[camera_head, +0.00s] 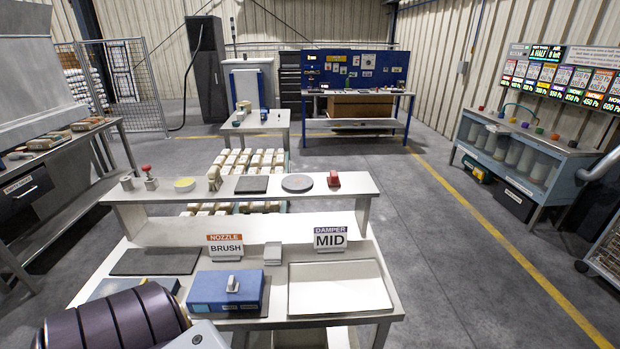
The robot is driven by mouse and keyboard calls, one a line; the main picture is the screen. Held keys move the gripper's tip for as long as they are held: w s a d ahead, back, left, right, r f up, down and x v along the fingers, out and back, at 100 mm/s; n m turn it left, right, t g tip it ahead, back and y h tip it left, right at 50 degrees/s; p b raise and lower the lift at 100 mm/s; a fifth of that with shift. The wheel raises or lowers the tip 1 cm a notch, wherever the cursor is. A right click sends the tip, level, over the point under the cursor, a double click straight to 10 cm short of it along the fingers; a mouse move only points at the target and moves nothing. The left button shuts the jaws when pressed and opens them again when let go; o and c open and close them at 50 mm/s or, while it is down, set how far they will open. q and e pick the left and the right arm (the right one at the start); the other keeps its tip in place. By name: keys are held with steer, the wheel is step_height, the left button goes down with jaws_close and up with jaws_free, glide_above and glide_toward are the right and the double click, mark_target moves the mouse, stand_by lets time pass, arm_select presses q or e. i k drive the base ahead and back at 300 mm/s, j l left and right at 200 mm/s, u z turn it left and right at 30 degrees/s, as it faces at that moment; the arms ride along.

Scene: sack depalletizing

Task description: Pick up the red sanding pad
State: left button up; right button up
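A small red block (333,179), which looks like the red sanding pad, stands near the right end of the raised shelf (353,188) of the workbench. It is just right of a round grey disc (297,183) and apart from it. Neither of my grippers shows in the head view, so I cannot see what they hold.
A dark flat pad (252,184), a yellow round dish (184,185) and a red-knobbed tool (149,177) share the shelf. Below are a blue box (226,291), an empty white tray (338,288) and NOZZLE BRUSH (225,246) and DAMPER MID (330,238) signs. Open floor lies right.

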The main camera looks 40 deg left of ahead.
mark_target(332, 180)
steer(key=i+l+u, duration=0.1)
steer(key=u, duration=0.35)
steer(key=i+l+u, duration=0.15)
steer(key=u, duration=0.3)
steer(key=i+l+u, duration=0.15)
steer(key=u, duration=0.3)
steer(key=i+l+u, duration=0.1)
steer(key=l+u, duration=0.15)
steer(key=u, duration=0.2)
steer(key=i+l+u, duration=0.1)
steer(key=l+u, duration=0.25)
steer(key=i+l+u, duration=0.15)
steer(key=u, duration=0.2)
